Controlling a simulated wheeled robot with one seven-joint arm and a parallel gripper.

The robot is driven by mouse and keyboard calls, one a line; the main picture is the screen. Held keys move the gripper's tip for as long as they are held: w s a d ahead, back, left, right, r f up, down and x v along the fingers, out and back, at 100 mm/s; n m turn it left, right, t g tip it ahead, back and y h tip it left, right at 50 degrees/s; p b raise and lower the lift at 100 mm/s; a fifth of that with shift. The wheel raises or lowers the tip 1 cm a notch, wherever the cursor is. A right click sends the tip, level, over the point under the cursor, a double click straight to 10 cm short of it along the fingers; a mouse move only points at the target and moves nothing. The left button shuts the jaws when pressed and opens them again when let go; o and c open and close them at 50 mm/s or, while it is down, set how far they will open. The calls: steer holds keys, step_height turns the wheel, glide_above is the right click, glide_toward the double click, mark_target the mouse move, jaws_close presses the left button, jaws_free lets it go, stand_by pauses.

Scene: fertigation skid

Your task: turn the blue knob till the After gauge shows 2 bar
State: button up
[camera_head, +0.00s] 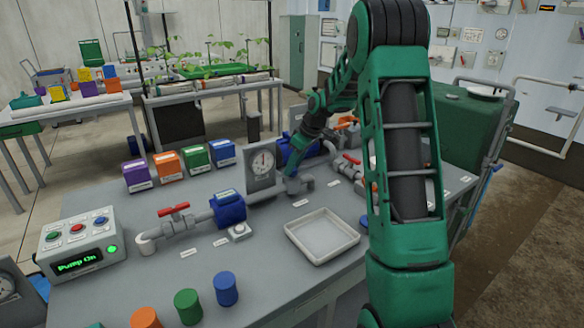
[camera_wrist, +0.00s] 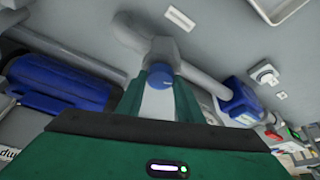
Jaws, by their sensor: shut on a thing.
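The blue knob (camera_wrist: 160,76) shows between the fingertips of my gripper (camera_wrist: 161,82) in the wrist view, on a grey pipe fitting (camera_wrist: 165,48). My gripper is shut on it. In the head view my gripper (camera_head: 291,178) reaches down to the pipe line behind the bench's middle, and it hides the knob there. Another gauge (camera_head: 6,286) is cut off at the left edge.
A control box (camera_head: 82,240) reads "Pump On" with a green light. A red-handled valve (camera_head: 173,211), blue pump body (camera_head: 229,209) and white tray (camera_head: 321,236) are on the bench. Purple, orange, green and blue boxes (camera_head: 180,164) stand behind; colored cylinders (camera_head: 188,307) stand in front.

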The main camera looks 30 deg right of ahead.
steer(key=shift+d+r, duration=0.1)
steer(key=o, duration=1.1)
steer(key=shift+c, duration=0.2)
steer(key=v, duration=1)
steer(key=shift+r, duration=0.3)
steer(key=shift+s, duration=0.1)
steer(key=s+a+f+m+g, duration=0.1)
steer(key=s+a+m, duration=0.2)
steer(key=s, duration=1.1)
steer(key=s+a+f+m+g+h, duration=0.1)
steer(key=s+a+m, duration=0.2)
steer(key=s, duration=1.1)
steer(key=s+a+f+m+g, duration=0.2)
steer(key=s+a+m, duration=0.2)
steer(key=s, duration=1)
steer(key=shift+m+h, duration=0.4)
steer(key=shift+m, duration=0.4)
